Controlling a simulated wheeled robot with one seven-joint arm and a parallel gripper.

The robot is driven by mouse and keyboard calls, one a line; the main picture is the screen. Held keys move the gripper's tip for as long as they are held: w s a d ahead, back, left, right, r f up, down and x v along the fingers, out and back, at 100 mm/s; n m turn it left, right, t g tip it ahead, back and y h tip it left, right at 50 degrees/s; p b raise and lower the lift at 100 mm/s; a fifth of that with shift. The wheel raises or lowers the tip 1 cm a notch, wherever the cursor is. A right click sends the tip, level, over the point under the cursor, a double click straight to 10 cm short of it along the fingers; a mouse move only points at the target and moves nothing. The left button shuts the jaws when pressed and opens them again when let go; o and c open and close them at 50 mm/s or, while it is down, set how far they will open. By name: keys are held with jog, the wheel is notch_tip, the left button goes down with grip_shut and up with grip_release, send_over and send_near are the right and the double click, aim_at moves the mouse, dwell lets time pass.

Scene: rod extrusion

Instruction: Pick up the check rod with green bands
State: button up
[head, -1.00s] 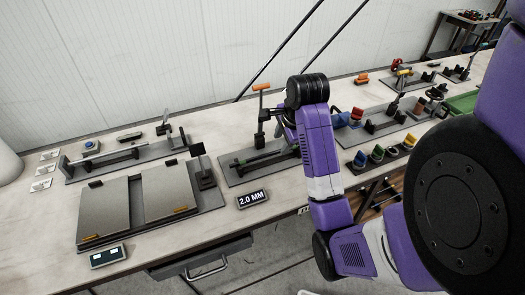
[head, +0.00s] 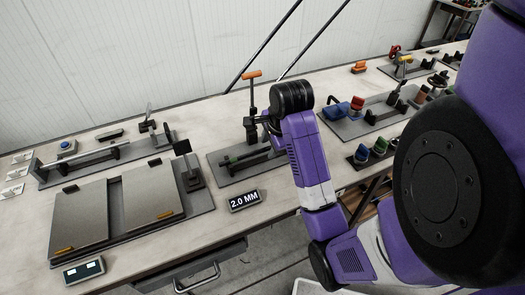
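A dark rod with green on it (head: 231,161) lies along a grey fixture plate (head: 222,177) in the middle of the bench. It looks like the check rod with green bands, though its right part is hidden behind my arm. My gripper (head: 268,126) is above the right part of this fixture, beside an upright clamp with an orange handle (head: 252,75). The black wrist and purple arm cover most of it. Whether its fingers are open or touch the rod cannot be seen.
A "2.0 MM" display (head: 244,200) stands in front of the fixture. A grey two-plate station (head: 80,218) is at the left, with a long rod fixture (head: 100,155) behind it. Coloured blocks (head: 362,154) and further fixtures (head: 375,115) crowd the right. Bare bench shows at the front.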

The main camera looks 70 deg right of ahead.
jog(key=shift+c, duration=0.2)
grip_shut()
